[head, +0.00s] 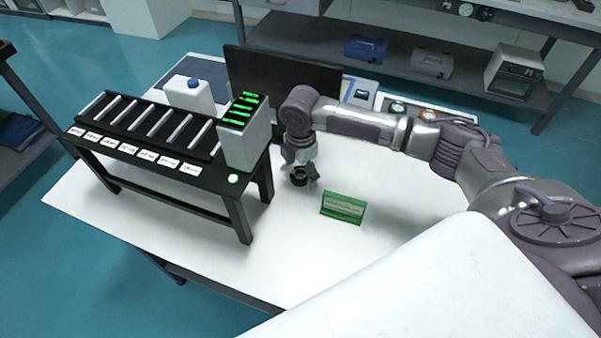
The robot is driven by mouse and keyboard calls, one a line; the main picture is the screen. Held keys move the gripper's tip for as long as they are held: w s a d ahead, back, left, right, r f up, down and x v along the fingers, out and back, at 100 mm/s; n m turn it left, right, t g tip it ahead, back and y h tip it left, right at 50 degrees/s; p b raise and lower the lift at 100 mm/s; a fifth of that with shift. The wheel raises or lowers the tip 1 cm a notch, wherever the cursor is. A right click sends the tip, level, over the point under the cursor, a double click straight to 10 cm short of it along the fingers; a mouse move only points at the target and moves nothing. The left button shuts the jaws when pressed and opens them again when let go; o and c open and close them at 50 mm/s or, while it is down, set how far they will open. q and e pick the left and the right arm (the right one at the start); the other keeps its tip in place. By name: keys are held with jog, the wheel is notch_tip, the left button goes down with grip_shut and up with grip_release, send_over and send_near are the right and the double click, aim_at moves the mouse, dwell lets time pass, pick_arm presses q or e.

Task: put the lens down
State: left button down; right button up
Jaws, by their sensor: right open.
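The lens looks like a small dark ring (299,177) on the white table, right at my right gripper's fingertips. My right gripper (301,172) points down with its fingers apart, one on either side of the ring. I cannot tell whether the fingers touch it. My right arm comes in from the right. My left gripper is not in view.
A green holder (343,207) stands just right of the gripper. A black rack with several rods (150,128) and a box with green bars (245,146) stand to the left. A dark upright panel (285,72) is behind. The table front (255,250) is clear.

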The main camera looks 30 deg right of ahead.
aim_at(304, 175)
jog(key=shift+f, duration=0.25)
jog(key=c, duration=1.4)
jog(key=shift+r, duration=0.55)
jog(key=r, duration=0.2)
jog(key=r+b, duration=0.1)
jog(key=shift+s+d+r, duration=0.25)
jog(key=shift+s, duration=0.15)
jog(key=s+d+r, duration=0.1)
jog(key=s+r, duration=0.1)
jog(key=s, duration=0.1)
jog(key=s+d+r+b, duration=0.1)
jog(key=s+d+r, duration=0.1)
jog(key=s, duration=0.1)
jog(key=s+d+r, duration=0.1)
jog(key=s+r, duration=0.1)
jog(key=s, duration=0.1)
jog(key=shift+s+d+r, duration=0.2)
jog(key=shift+s+r, duration=0.1)
jog(key=shift+s, duration=0.05)
